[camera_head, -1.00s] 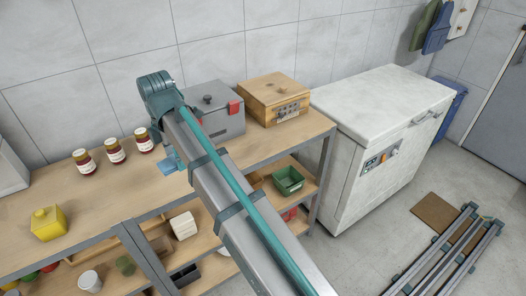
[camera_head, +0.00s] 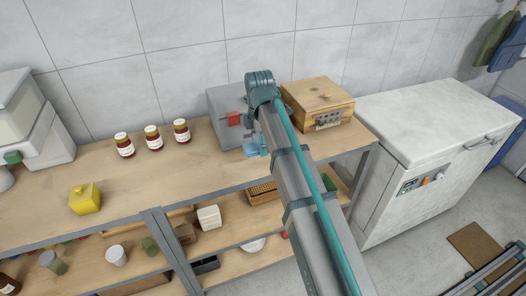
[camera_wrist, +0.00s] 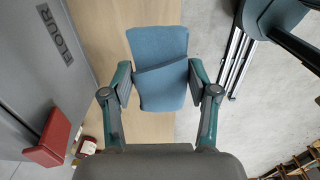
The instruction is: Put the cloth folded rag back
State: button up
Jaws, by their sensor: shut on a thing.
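The folded rag (camera_wrist: 160,68) is a blue cloth with a fold across its middle. My gripper (camera_wrist: 158,80) is shut on it, with one finger at each side edge in the wrist view. In the head view the rag (camera_head: 250,151) shows as a small blue patch below my arm's end, in front of the grey box (camera_head: 222,104). It appears to be above the wooden worktop's (camera_wrist: 145,128) front edge. Most of my gripper is hidden by my arm in the head view.
The grey box has a red latch (camera_wrist: 53,137), close on the left in the wrist view. A wooden box (camera_head: 318,97) stands right of it. Several jars, including one jar (camera_head: 153,138), and a yellow container (camera_head: 85,198) stand left. A white chest (camera_head: 425,140) stands right. Shelves below hold containers.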

jog(key=p, duration=0.1)
send_over(262, 160)
jog(key=f, duration=0.5)
jog(key=shift+s, duration=0.2)
jog(key=shift+w+d+f+p, duration=0.15)
jog(key=shift+f+p, duration=0.35)
jog(key=shift+f, duration=1.35)
jog(key=o, duration=1.1)
jog(key=shift+f, duration=0.1)
notch_tip(262, 160, up, 12)
jog(key=b, duration=0.2)
